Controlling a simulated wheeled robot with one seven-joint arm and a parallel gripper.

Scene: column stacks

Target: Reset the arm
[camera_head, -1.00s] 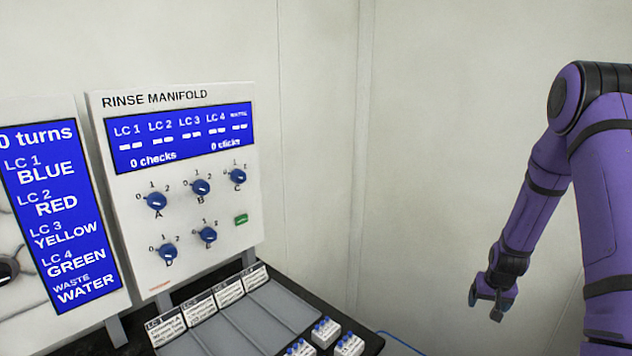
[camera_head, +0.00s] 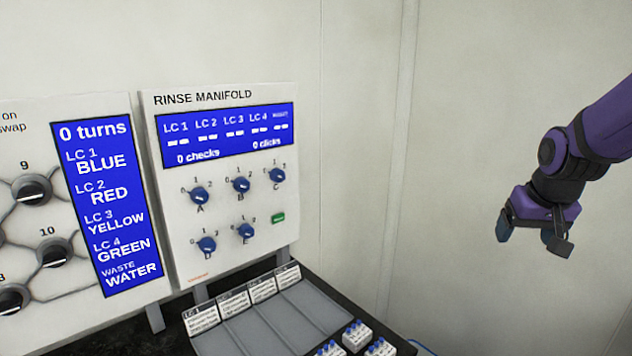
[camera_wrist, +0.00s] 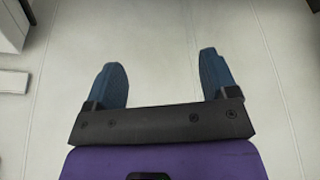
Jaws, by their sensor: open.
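My gripper (camera_head: 532,236) is at the right side of the head view, in front of the bare wall and apart from everything on the bench. In the wrist view my gripper (camera_wrist: 163,85) shows two blue fingertips spread wide, with nothing between them. It is open and empty. My purple arm enters from the right edge of the head view.
The rinse manifold panel (camera_head: 226,273) with blue knobs stands at the centre left. Another panel with a blue colour list (camera_head: 110,205) and black knobs is left of it. A grey tray (camera_head: 290,318) and small white blocks (camera_head: 356,334) lie on the black bench. The right side is clear.

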